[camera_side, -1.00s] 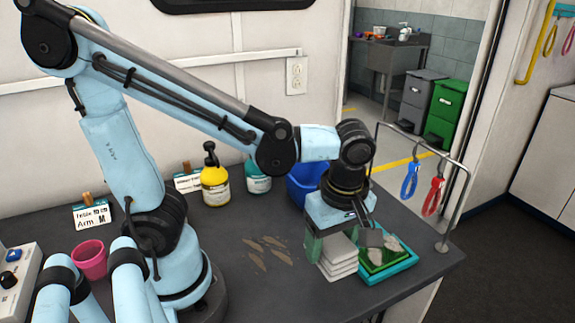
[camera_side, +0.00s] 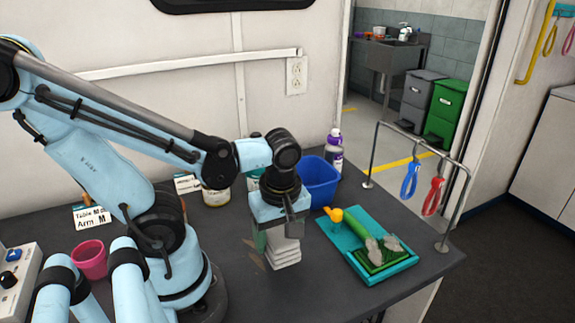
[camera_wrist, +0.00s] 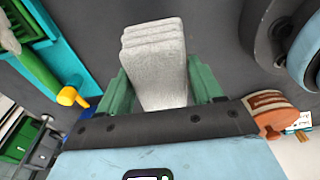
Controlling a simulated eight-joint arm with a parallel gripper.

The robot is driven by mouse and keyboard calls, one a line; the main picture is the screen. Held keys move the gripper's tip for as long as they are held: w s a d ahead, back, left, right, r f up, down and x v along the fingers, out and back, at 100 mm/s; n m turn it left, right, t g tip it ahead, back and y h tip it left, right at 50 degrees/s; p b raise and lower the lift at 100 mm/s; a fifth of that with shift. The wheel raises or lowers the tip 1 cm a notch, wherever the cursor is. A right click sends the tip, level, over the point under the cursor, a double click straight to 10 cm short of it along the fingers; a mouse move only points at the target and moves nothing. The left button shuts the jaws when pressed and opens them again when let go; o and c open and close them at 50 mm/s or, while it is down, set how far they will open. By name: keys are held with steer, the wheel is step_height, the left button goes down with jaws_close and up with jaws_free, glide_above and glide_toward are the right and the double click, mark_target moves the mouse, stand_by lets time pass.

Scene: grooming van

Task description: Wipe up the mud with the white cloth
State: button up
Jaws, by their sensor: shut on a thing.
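My gripper (camera_side: 279,226) is shut on the white cloth (camera_side: 284,252), a folded stack of several layers. In the wrist view the cloth (camera_wrist: 155,65) sits between the green fingers of my gripper (camera_wrist: 160,88). The cloth is over the mud patch on the dark table; I cannot tell whether it touches the surface. The other streaks are hidden behind the cloth and gripper.
A teal tray (camera_side: 402,267) with a green-handled brush (camera_side: 350,232) lies to the right. A pink cup (camera_side: 90,260) is at left. The table's front middle is clear.

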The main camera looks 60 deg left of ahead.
steer(key=shift+f, duration=1.95)
steer(key=shift+w+a+f, duration=0.1)
steer(key=shift+a+f, duration=0.4)
steer(key=shift+f, duration=0.05)
steer(key=shift+a+f, duration=0.1)
steer(key=shift+a, duration=4.3)
steer(key=shift+d, duration=5.05)
steer(key=shift+s+a, duration=0.1)
steer(key=shift+s, duration=0.8)
steer(key=shift+a, duration=5.05)
steer(key=shift+d, duration=5.15)
step_height(320, 180, up, 2)
steer(key=shift+s+a+r, duration=0.1)
steer(key=shift+r, duration=3)
